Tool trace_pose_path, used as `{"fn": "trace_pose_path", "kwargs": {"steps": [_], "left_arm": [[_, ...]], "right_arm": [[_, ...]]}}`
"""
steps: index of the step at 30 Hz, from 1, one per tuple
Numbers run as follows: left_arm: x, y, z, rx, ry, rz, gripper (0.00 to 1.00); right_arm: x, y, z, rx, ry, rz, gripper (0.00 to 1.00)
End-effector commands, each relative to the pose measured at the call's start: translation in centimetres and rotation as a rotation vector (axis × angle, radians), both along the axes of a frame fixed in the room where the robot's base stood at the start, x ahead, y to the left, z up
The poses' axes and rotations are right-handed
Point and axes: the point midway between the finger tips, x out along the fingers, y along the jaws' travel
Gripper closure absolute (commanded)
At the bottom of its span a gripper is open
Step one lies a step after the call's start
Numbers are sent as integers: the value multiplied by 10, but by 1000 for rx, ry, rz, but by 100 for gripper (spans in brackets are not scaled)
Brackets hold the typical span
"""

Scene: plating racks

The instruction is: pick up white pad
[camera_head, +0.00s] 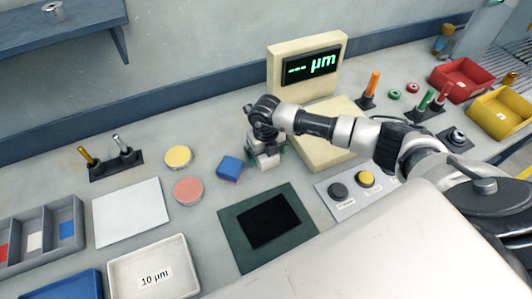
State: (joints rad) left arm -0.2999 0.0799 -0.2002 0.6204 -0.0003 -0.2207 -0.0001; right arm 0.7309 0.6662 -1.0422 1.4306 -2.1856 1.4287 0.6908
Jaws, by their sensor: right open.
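A small white block (268,161), which looks like the white pad, sits on the bench just right of the blue pad (230,168). My right gripper (265,150) is open and right over it, pointing down. The gripper hides part of the block, and I cannot tell whether the fingers are around it or touching it. My left gripper is not in view.
Yellow (178,157) and pink (188,190) discs, a white sheet (130,212), a divided tray (72,211) and a dark green mat (302,229) lie around. A button panel (343,208) is at right.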

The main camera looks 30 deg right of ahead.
Motion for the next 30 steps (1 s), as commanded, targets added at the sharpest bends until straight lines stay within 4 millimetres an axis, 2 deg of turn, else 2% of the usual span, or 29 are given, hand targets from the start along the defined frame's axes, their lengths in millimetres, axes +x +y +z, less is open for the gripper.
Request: {"fn": "trace_pose_path", "kwargs": {"steps": [6,15,17,26,30], "left_arm": [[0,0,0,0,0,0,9],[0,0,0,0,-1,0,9],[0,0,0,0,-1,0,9],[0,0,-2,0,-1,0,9],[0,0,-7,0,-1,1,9]], "right_arm": [[0,0,-1,0,-1,0,6],[0,0,-1,0,-1,0,52],[0,0,-1,0,-1,0,59],[1,0,2,1,-2,0,59],[1,0,12,0,-4,1,59]]}}
